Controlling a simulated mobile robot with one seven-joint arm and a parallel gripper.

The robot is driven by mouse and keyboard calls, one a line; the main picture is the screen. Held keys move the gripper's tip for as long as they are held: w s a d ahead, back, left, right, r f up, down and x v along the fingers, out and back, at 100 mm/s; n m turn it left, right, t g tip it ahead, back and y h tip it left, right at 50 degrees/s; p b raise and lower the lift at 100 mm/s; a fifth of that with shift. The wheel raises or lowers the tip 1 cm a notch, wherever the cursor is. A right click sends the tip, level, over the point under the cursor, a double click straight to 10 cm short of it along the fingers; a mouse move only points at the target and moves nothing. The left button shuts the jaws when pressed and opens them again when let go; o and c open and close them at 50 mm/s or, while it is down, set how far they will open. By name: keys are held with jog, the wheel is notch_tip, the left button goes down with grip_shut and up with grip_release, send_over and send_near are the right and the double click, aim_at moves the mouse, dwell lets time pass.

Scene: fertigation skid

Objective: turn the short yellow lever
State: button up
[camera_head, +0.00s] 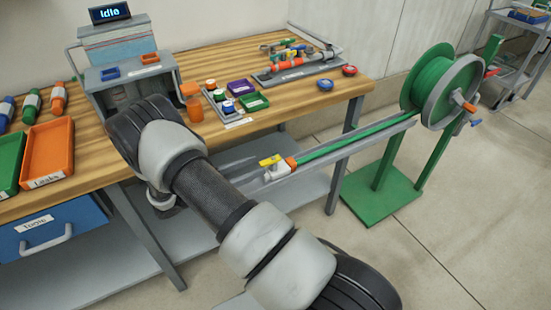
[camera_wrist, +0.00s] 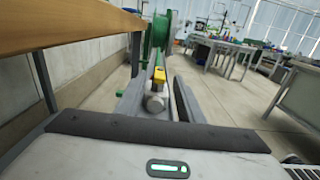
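The short yellow lever (camera_head: 269,160) sits on a small valve with an orange fitting (camera_head: 291,162), at the near end of a grey trough (camera_head: 350,145) with a green hose. I see no contact with the lever.
The wooden bench (camera_head: 330,85) runs along the left of the wrist view, close to my gripper. A green hose reel (camera_head: 432,85) stands at the trough's far end. Bins, a grey machine (camera_head: 130,80) and a pipe assembly (camera_head: 300,68) stand on the bench.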

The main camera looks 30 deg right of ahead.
aim_at(276, 158)
jog(key=d, duration=0.8)
jog(key=shift+w+d, duration=0.15)
jog(key=shift+d, duration=0.05)
grip_shut()
